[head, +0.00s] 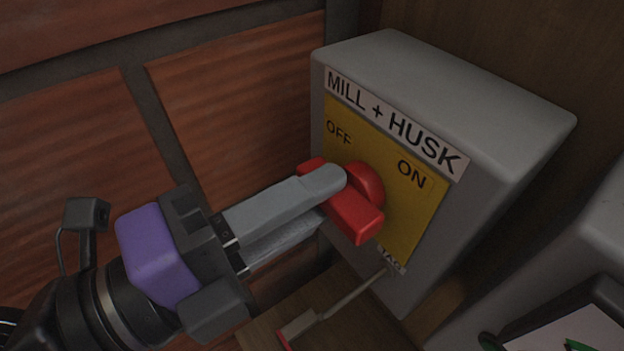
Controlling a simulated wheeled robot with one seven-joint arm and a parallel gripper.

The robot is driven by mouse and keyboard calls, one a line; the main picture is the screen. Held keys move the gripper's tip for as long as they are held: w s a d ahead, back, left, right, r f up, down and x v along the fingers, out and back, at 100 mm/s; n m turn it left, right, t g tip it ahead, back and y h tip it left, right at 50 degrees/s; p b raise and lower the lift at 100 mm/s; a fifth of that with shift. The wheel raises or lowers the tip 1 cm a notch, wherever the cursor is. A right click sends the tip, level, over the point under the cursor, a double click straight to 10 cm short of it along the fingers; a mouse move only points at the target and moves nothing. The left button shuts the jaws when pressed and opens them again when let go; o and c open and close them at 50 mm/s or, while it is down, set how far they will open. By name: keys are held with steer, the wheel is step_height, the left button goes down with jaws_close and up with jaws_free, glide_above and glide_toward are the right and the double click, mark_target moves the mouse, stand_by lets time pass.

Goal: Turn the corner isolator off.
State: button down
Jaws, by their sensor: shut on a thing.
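The corner isolator is a grey box (505,130) labelled "MILL + HUSK", with a yellow plate (407,228) on its front. The plate is marked OFF at the upper left and ON at the upper right. A red rotary handle (358,217) sits in the middle of the plate. Its bar slants from upper left to lower right, with the upper-left end below the OFF mark. My gripper (328,195) reaches in from the lower left and is shut on the red handle. The near finger covers the middle of the bar, and the far finger is mostly hidden.
A tag (300,326) hangs by a cord below the box, near the "TAG" label. Another grey box (570,260) stands close at the lower right, with a dark-framed panel in front. Red-brown ribbed panels (230,110) line the wall at left.

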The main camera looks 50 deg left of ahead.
steer(key=shift+a, duration=0.1)
stand_by(0.3)
steer(key=c, duration=1.3)
jaws_free()
steer(key=s, duration=0.2)
steer(key=s+b, duration=0.1)
steer(key=s, duration=0.2)
steer(key=s+b, duration=0.1)
steer(key=s, duration=0.2)
steer(key=shift+a, duration=0.3)
